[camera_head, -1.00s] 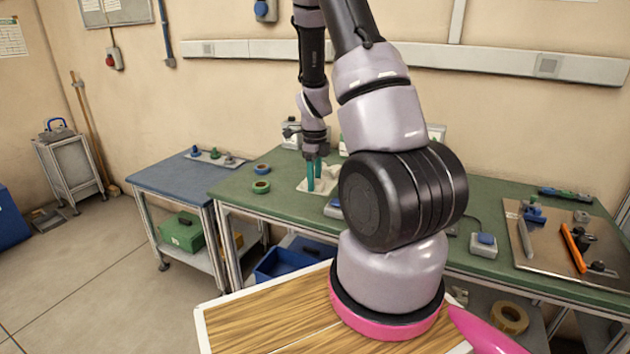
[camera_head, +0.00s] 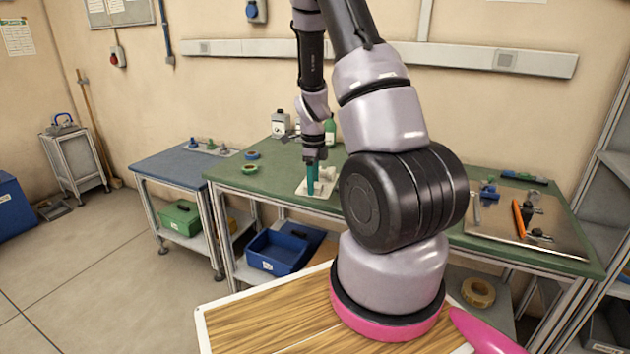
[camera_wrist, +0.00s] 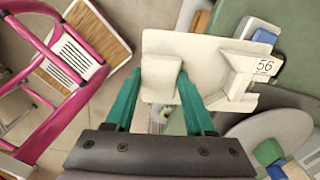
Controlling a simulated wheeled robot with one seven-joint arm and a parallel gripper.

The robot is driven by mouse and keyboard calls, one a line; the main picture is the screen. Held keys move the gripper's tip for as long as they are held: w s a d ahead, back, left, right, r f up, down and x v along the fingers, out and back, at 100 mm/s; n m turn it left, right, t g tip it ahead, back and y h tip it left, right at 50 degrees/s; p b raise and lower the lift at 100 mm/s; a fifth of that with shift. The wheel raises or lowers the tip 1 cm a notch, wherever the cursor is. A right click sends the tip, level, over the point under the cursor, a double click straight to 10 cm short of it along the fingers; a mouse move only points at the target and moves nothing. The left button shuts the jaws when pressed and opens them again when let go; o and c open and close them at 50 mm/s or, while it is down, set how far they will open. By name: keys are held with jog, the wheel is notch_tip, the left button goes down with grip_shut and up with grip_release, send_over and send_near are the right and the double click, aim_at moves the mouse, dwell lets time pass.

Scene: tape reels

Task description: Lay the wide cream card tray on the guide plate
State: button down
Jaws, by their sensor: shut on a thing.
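The wide cream card tray (camera_head: 316,192) is a pale flat plate with raised blocks, held in my gripper (camera_head: 312,183) in front of or over the green bench. In the wrist view the tray (camera_wrist: 205,55) carries a white tag reading 56 at its right end. The two green fingers of my gripper (camera_wrist: 158,95) are shut on a raised block of the tray. I cannot tell the height of the tray over the bench. I cannot tell for sure which thing is the guide plate; a metal plate (camera_head: 480,220) with tools lies at the bench's right end.
Blue and green tape rings (camera_head: 250,167) lie left on the green bench (camera_head: 255,190). A bottle and a jar stand at its back. A blue table (camera_head: 170,165) adjoins on the left. A blue bin (camera_head: 280,252) is below the bench, and a grey shelf (camera_head: 605,185) stands at right.

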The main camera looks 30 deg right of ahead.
jog(key=shift+s+a+f+n, duration=0.1)
jog(key=shift+s+f+n, duration=0.05)
jog(key=shift+n, duration=0.25)
jog(key=shift+a+f+n, duration=0.4)
jog(key=shift+f+n, duration=0.25)
jog(key=shift+n, duration=0.45)
jog(key=a+f+n, duration=0.4)
jog(key=f+n, duration=0.2)
jog(key=n, duration=0.5)
jog(key=a+f+n, duration=0.4)
jog(key=f+n, duration=0.3)
jog(key=n, duration=0.5)
jog(key=shift+a, duration=0.15)
